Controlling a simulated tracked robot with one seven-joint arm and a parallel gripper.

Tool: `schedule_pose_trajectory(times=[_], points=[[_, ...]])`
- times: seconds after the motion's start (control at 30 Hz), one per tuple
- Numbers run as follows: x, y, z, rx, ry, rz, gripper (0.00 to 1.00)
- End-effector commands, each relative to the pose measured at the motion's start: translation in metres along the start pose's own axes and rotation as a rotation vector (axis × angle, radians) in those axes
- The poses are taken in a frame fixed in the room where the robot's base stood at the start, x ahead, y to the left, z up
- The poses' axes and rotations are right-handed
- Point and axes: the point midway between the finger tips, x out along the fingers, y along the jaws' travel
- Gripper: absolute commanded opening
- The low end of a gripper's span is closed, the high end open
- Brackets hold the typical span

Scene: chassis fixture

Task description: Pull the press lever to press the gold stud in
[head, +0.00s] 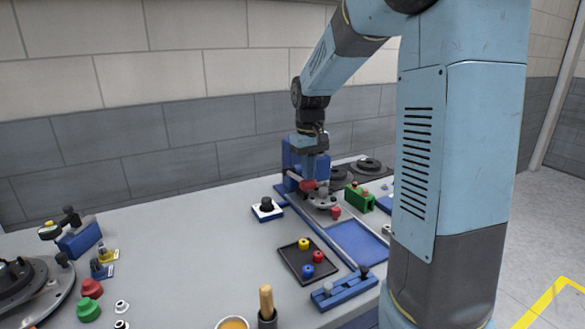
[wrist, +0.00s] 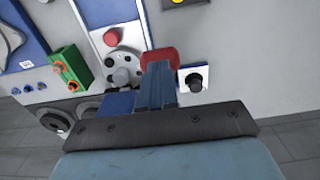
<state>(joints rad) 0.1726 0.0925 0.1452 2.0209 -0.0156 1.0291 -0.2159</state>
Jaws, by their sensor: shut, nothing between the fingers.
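The blue press (head: 291,156) stands at the back of the bench, largely behind my arm. A red knob (head: 308,186), apparently the lever's end, sits just below my gripper (head: 311,172). In the wrist view my gripper's fingers (wrist: 158,72) are shut and empty. The red knob (wrist: 172,55) shows behind and beside the fingertips, partly hidden by them. I cannot tell whether they touch it. A round grey fixture with holes (wrist: 125,58) lies left of the fingers; it also shows in the head view (head: 322,202). I cannot make out the gold stud.
A black knob on a white base (head: 267,207) stands left of the press. A green block (head: 360,197) and small red knob (head: 336,212) are to the right. A dark tray (head: 296,262) with coloured pegs lies in front. The bench at left middle is clear.

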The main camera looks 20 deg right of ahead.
Motion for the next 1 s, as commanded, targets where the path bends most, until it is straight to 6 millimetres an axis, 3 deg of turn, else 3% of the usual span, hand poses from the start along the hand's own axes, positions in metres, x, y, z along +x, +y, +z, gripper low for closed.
schedule_pose_trajectory(times=[1.0], points=[[0.019,-0.001,0.001,-0.001,-0.001,-0.001,0.00]])
